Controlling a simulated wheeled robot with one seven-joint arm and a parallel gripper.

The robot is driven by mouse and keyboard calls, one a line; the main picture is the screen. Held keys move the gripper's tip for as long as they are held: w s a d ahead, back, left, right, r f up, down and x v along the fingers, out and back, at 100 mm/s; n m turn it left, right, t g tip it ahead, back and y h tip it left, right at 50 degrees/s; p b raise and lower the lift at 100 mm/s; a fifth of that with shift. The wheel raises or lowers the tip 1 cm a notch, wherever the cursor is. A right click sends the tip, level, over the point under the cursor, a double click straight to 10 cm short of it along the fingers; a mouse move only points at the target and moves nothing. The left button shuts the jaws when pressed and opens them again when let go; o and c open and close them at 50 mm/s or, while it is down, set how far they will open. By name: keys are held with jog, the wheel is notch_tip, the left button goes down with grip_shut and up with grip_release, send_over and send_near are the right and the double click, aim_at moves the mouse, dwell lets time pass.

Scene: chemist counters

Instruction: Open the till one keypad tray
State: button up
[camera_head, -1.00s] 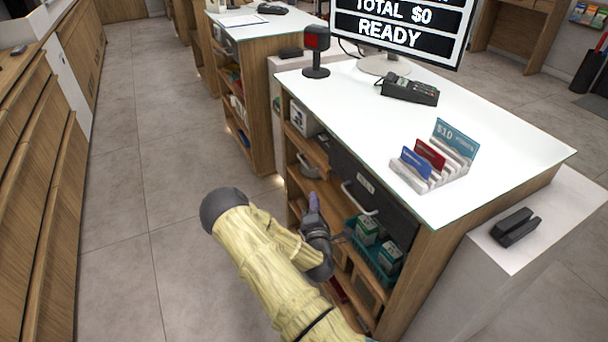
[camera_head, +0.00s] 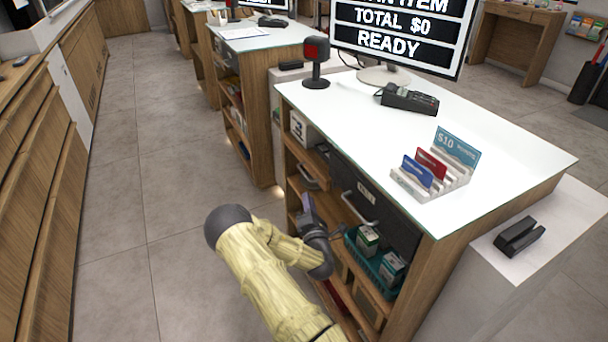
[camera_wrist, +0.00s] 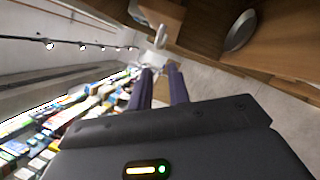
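The till counter (camera_head: 490,185) has a dark drawer (camera_head: 378,205) under its top with a curved metal handle (camera_head: 357,210). Left of it, a smaller wooden front carries another curved handle (camera_head: 308,178). I cannot tell for sure which one is the keypad tray; both look shut. My gripper (camera_head: 307,205) is in front of the shelves, below the smaller handle and apart from it. The wrist view shows its two purple-grey fingers (camera_wrist: 160,82) apart with nothing between them. A metal handle (camera_wrist: 240,31) shows there at upper right, beyond the fingers.
A card terminal (camera_head: 408,99), red-faced scanner (camera_head: 316,62), monitor (camera_head: 395,35) and gift-card holder (camera_head: 432,183) stand on the counter. A teal basket (camera_head: 375,268) of boxes sits on a shelf beside my arm. The floor (camera_head: 180,200) left of the counter is clear.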

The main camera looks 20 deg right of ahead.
aim_at(304, 174)
jog(key=x, duration=1.1)
jog(key=shift+w+d, duration=0.15)
jog(key=shift+w, duration=0.2)
jog(key=shift+c, duration=0.5)
grip_shut()
